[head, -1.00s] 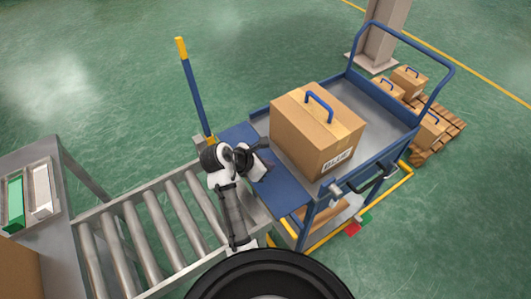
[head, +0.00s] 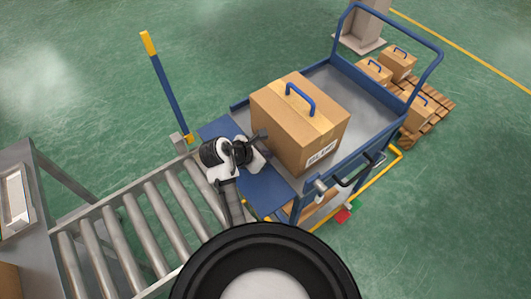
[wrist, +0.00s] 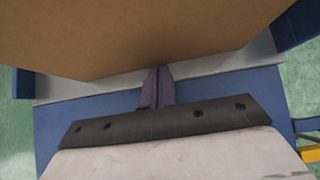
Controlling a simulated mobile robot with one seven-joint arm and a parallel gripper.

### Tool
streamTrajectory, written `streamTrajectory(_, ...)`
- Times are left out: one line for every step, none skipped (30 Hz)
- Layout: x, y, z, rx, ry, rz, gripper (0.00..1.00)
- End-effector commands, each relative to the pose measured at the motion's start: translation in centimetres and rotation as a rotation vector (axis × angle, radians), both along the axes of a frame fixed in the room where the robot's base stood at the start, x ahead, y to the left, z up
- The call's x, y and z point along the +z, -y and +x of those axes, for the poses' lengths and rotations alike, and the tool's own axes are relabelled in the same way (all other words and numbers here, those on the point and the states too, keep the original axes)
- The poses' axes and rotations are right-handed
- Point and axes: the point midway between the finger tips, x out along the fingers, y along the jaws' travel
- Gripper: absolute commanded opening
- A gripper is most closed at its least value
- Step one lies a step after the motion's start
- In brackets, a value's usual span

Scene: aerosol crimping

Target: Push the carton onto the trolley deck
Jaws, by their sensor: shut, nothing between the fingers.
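The brown carton (head: 290,130) with a blue handle and a label stands upright on the trolley deck (head: 350,85), at the end near the roller conveyor. It fills the top of the wrist view (wrist: 150,35). My gripper (head: 262,135) is shut and empty behind the carton's near left side, over the blue bridge plate (head: 262,188). In the wrist view the closed fingers (wrist: 158,75) reach to the carton's lower edge; I cannot tell whether they touch it. A strip of grey deck shows beneath the carton there.
The roller conveyor (head: 150,220) runs to the plate from the lower left. A blue post with a yellow top (head: 165,85) stands beside it. Blue rails and a push handle (head: 437,55) bound the trolley. Free deck lies beyond the carton. A pallet (head: 432,115) with cartons stands behind.

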Motion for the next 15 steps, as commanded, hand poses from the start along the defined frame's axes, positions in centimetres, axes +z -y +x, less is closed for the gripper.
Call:
streamTrajectory(0.0, 0.1, 0.1, 0.0, 0.0, 0.0, 0.0)
streamTrajectory(0.0, 0.2, 0.2, -0.001, 0.0, 0.0, 0.0)
streamTrajectory(0.0, 0.6, 0.4, -0.002, 0.001, 0.0, 0.0)
streamTrajectory(0.0, 1.0, 0.7, -0.004, 0.001, 0.0, 0.0)
streamTrajectory(0.0, 1.4, 1.1, -0.004, 0.0, 0.0, 0.0)
streamTrajectory(0.1, 2.2, 1.7, -0.006, 0.002, -0.001, 0.0)
streamTrajectory(0.1, 2.9, 2.2, -0.008, 0.002, 0.0, 0.0)
streamTrajectory(0.1, 3.6, 2.7, -0.007, 0.002, 0.0, 0.0)
streamTrajectory(0.1, 4.6, 3.4, -0.008, 0.002, -0.001, 0.0)
streamTrajectory(0.1, 5.2, 3.8, -0.008, 0.002, -0.001, 0.0)
streamTrajectory(0.1, 5.9, 4.3, -0.007, 0.002, 0.0, 0.0)
streamTrajectory(0.1, 6.7, 4.9, -0.007, 0.002, 0.0, 0.0)
streamTrajectory(0.1, 7.2, 5.3, -0.006, 0.002, -0.001, 0.0)
streamTrajectory(0.1, 7.7, 5.7, -0.006, 0.002, 0.0, 0.0)
streamTrajectory(0.1, 8.3, 6.1, -0.006, 0.002, 0.0, 0.0)
